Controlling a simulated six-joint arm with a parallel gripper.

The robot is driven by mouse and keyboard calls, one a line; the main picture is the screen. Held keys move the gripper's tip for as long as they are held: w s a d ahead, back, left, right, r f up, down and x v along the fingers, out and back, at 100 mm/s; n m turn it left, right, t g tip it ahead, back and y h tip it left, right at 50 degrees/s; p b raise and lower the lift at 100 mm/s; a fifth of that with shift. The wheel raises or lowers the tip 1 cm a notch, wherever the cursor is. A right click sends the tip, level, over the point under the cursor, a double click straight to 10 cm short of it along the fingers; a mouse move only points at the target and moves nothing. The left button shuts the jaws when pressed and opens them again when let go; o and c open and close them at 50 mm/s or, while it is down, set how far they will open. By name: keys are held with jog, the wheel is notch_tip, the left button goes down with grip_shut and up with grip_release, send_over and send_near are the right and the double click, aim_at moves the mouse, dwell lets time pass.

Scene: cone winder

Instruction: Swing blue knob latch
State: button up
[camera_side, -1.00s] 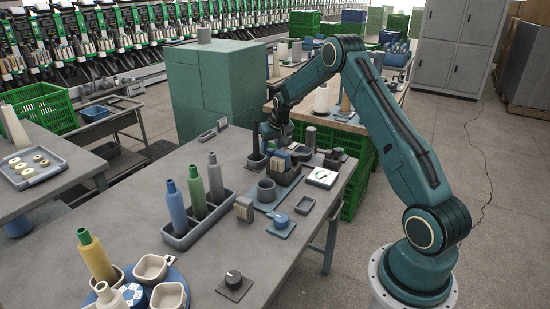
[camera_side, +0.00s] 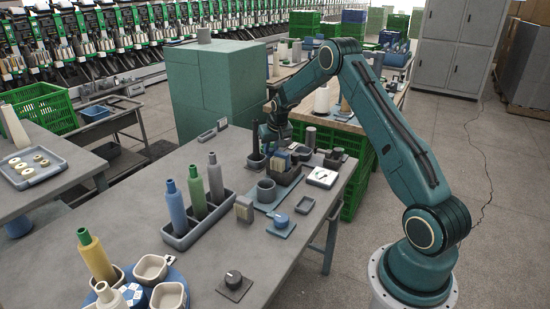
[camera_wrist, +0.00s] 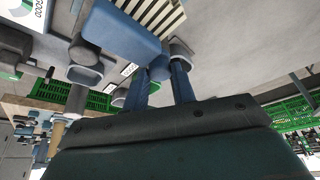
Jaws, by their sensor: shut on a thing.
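My gripper (camera_side: 274,147) is at the far part of the grey bench, low beside the slotted card holder (camera_side: 285,178). In the wrist view its two blue fingers (camera_wrist: 161,76) are shut on a small blue part (camera_wrist: 159,68), mostly hidden between the fingertips. I cannot tell its full shape. A large blue block (camera_wrist: 122,32) lies just beyond the fingers in that view. A round blue knob (camera_side: 281,219) on a flat blue-grey plate (camera_side: 283,232) sits nearer the front edge, apart from my gripper.
A rack (camera_side: 180,239) holds several coloured bottles to the left. A black knob on a plate (camera_side: 233,283) is at the front.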

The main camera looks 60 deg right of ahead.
jog(key=shift+a+m+h, duration=0.1)
jog(key=shift+m+h, duration=0.4)
jog(key=shift+m, duration=0.7)
jog(key=o, duration=1)
jog(key=shift+r, duration=0.1)
jog(key=v, duration=1.3)
jog(key=shift+w+r+g, duration=0.2)
jog(key=shift+r+g, duration=0.1)
jog(key=shift+r, duration=0.1)
jog(key=shift+a+r, duration=0.1)
